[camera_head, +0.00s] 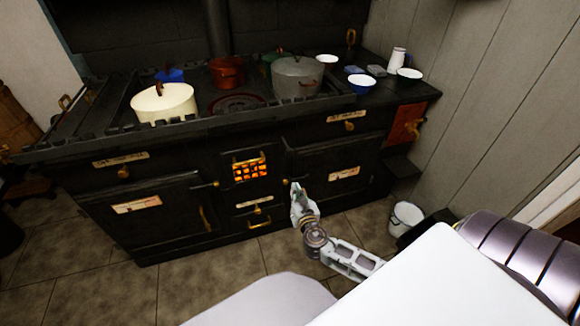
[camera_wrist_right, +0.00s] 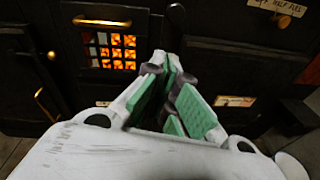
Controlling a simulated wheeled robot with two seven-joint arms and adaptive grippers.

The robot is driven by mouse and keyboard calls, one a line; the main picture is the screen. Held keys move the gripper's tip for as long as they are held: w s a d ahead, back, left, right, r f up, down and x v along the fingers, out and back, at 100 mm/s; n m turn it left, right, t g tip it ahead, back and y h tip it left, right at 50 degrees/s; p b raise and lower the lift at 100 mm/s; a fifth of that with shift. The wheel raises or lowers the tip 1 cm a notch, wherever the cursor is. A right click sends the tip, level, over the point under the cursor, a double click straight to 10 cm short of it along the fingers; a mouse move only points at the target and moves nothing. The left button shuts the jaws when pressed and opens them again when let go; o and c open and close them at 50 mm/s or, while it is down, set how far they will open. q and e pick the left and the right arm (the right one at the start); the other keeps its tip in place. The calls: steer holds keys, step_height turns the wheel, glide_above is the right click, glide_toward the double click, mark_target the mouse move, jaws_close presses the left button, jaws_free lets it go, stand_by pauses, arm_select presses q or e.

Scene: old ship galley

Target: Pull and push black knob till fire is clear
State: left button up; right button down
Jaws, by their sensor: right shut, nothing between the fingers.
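The fire glows orange behind a small barred grate (camera_head: 250,168) in the front of the black stove (camera_head: 160,235). The grate also shows at upper left in the wrist view (camera_wrist_right: 110,50). My right gripper (camera_head: 296,188) is shut and empty, just right of and below the grate, in front of the stove. Its green-padded fingers come together in the wrist view (camera_wrist_right: 170,65). I cannot make out a black knob against the dark stove front. A brass knob (camera_head: 257,210) shows on the drawer below the grate. My left gripper is not in view.
A cream pot (camera_head: 164,103), a red pot (camera_head: 227,72) and a grey pot (camera_head: 297,78) stand on the stove top. Bowls stand to their right. A white bucket (camera_head: 406,217) stands on the floor at right. Tiled floor in front of the stove's left side is clear.

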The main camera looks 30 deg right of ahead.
arm_select(q)
steer(key=shift+s+d+r, duration=0.1)
steer(key=shift+s+r, duration=0.05)
steer(key=shift+r, duration=0.15)
arm_select(e)
steer(key=shift+s+d+r+n+t+h, duration=0.15)
steer(key=shift+r+n+t, duration=0.1)
steer(key=shift+r, duration=0.15)
steer(key=shift+s+r+n+t+h, duration=0.15)
steer(key=shift+r+n, duration=0.15)
steer(key=shift+r, duration=0.15)
steer(key=shift+s+d+r+n+t+h, duration=0.1)
steer(key=shift+r+n+t, duration=0.15)
steer(key=shift+r, duration=0.15)
steer(key=shift+w, duration=0.25)
steer(key=b, duration=0.2)
glide_toward(289, 151)
steer(key=shift+w+d+f, duration=0.7)
steer(key=shift+w+f, duration=0.9)
steer(key=shift+w, duration=1.65)
arm_select(q)
steer(key=r, duration=0.1)
steer(key=w+d+r, duration=0.1)
steer(key=r, duration=0.1)
steer(key=w+r, duration=0.1)
steer(key=shift+d+r, duration=0.2)
steer(key=shift+d, duration=0.15)
steer(key=shift+s, duration=0.2)
arm_select(e)
steer(key=shift+w, duration=0.1)
